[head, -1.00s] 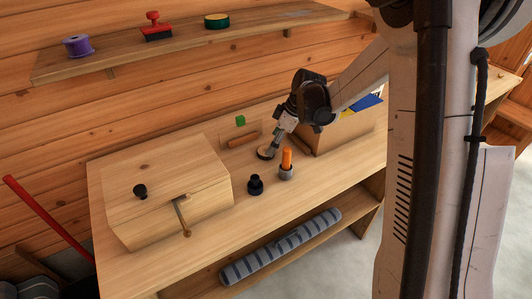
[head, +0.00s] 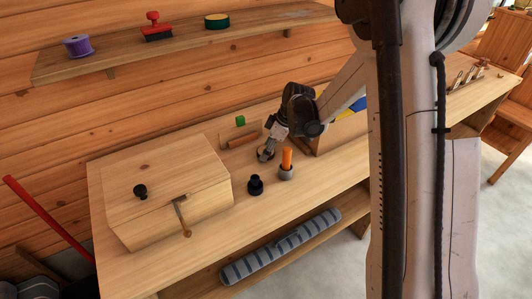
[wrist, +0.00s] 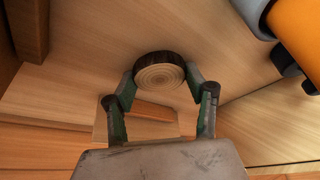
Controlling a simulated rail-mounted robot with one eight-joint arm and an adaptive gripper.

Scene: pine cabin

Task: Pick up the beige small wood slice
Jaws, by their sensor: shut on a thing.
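The beige small wood slice (wrist: 160,76) is a round disc with pale growth rings and a dark bark rim. In the wrist view it sits between the two fingertips of my gripper (wrist: 161,84), which is shut on it from both sides. In the head view my gripper (head: 266,154) is low over the bench top, behind the grey holder with an orange stick. There my fingers largely hide the slice. I cannot tell whether it touches the bench.
The grey holder with the orange stick (head: 287,160) stands close to the right, and a dark bottle-like item (head: 255,186) is nearer the front. A wooden box (head: 165,195) fills the bench's left.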

